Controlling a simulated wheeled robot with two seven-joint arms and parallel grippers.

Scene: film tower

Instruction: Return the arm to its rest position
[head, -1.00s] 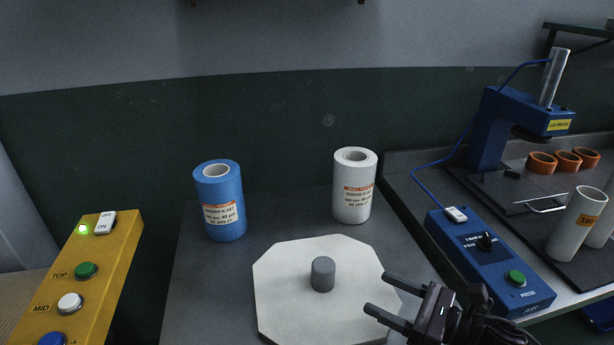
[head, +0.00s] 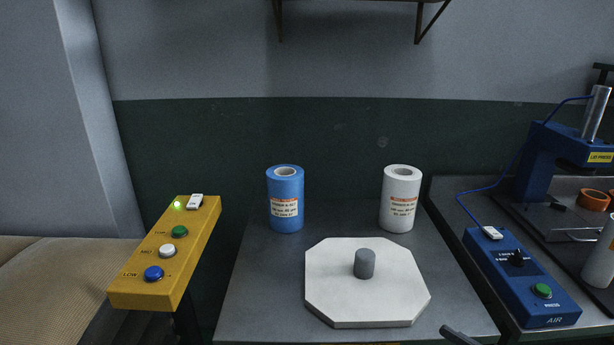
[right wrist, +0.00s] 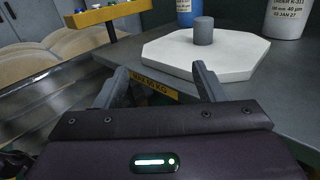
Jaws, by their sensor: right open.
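My right gripper shows in the right wrist view (right wrist: 162,82) with its two dark fingers spread apart and nothing between them. It is in front of the turntable's near edge, apart from the white octagonal plate (head: 330,300). In the head view only a dark finger tip of it (head: 458,336) shows at the bottom edge. A grey peg (head: 364,263) stands upright on the plate. My left gripper is not in view.
A blue film roll (head: 285,205) and a white film roll (head: 400,205) stand upright behind the plate. A yellow button box (head: 140,290) is at the left. A blue control box (head: 525,285) and a blue press (head: 545,150) are at the right.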

